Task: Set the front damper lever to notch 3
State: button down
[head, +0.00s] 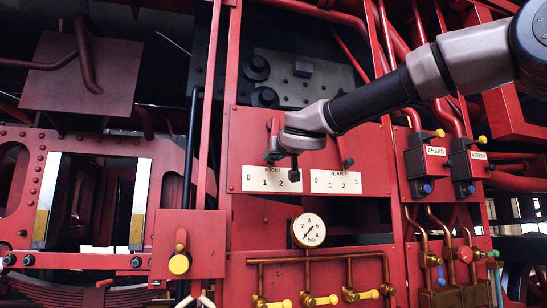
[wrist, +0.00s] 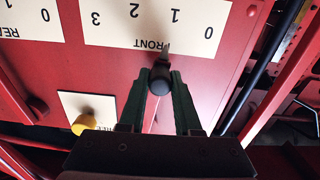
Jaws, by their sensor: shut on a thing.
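The front damper lever shows in the wrist view as a dark knob (wrist: 160,82) on a thin rod. My gripper (wrist: 160,76) is shut on this knob, one green finger on each side. The white FRONT notch plate (wrist: 150,22) appears upside down there, with marks 0 to 3. The rod's visible end lies by the FRONT lettering, seemingly between 1 and 2; the exact notch is hard to tell. In the head view my gripper (head: 281,160) is in front of the FRONT plate (head: 262,182), covering the lever's knob and the plate's right end.
The rear damper lever (head: 346,158) hangs just right, above its REAR plate (head: 335,182). Below are a pressure gauge (head: 308,231), a row of brass valves (head: 318,299) and a yellow knob (head: 179,264). AHEAD and ASTERN boxes (head: 420,165) stand right, beside copper pipes.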

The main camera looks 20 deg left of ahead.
jog(key=w+d+r+n, duration=0.1)
jog(key=w+d+n, duration=0.2)
jog(key=d+n, duration=0.2)
jog(key=shift+w+d+n, duration=0.2)
jog(key=shift+n, duration=0.5)
dwell(0.3)
jog(key=c, duration=0.6)
grip_release()
jog(key=shift+d, duration=0.1)
jog(key=v, duration=1)
jog(key=shift+s, duration=0.35)
jog(key=shift+d, duration=0.25)
